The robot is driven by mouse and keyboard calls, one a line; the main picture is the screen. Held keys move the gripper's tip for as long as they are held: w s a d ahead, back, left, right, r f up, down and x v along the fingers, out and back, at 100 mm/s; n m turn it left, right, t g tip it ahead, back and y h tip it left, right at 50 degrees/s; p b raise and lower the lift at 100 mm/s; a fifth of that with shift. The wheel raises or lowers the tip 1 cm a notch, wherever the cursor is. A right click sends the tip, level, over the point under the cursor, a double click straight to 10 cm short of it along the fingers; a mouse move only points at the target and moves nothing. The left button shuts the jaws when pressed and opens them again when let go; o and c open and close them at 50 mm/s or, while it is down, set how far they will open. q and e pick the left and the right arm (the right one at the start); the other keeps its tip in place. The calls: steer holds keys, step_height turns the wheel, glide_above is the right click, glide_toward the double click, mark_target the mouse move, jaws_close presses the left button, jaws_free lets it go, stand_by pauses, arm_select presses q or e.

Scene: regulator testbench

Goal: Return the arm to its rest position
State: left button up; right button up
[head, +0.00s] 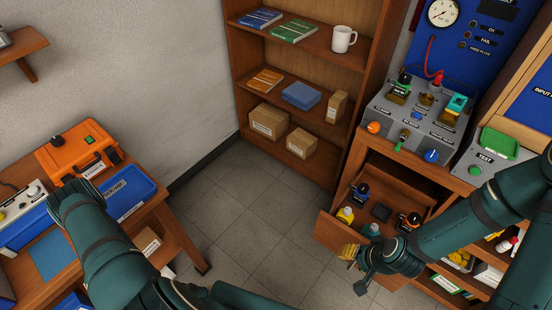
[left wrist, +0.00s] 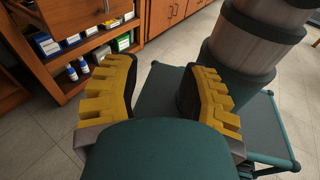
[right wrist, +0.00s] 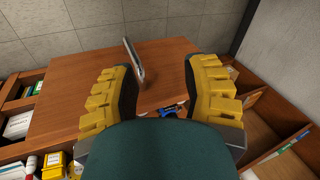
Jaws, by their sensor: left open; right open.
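My right arm comes in from the right in the head view and reaches down in front of the open drawer (head: 330,232). Its gripper (head: 354,268) hangs by the drawer's front edge, with one yellow finger pad showing. In the right wrist view the right gripper (right wrist: 160,63) is open and empty, with a wooden panel and a grey metal handle (right wrist: 134,62) beyond the fingers. My left arm bends across the lower left of the head view, where its gripper does not show. In the left wrist view the left gripper (left wrist: 160,68) is open and empty above the floor and my own base.
The drawer holds several small items, among them a yellow-capped bottle (head: 345,215). Above it stands a grey regulator bench (head: 420,115) with knobs. An orange case (head: 75,150) and a blue bin (head: 130,190) sit on the left table. Floor (head: 250,215) between is clear.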

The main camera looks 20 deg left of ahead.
arm_select(q)
steer(key=w+d+r+m+y+b, duration=0.1)
steer(key=w+d+r+m+y, duration=0.1)
steer(key=w+m, duration=0.4)
steer(key=w+d+r+m+g+y+b, duration=0.1)
steer(key=w+d+r+m+y, duration=0.1)
steer(key=w+m+y, duration=0.4)
steer(key=w+d+r+m+y, duration=0.2)
steer(key=w+d+m+y, duration=0.2)
steer(key=w+m, duration=0.2)
steer(key=shift+w+d+r+g+b, duration=0.3)
steer(key=shift+w+d+r+b, duration=0.1)
steer(key=shift+w, duration=0.2)
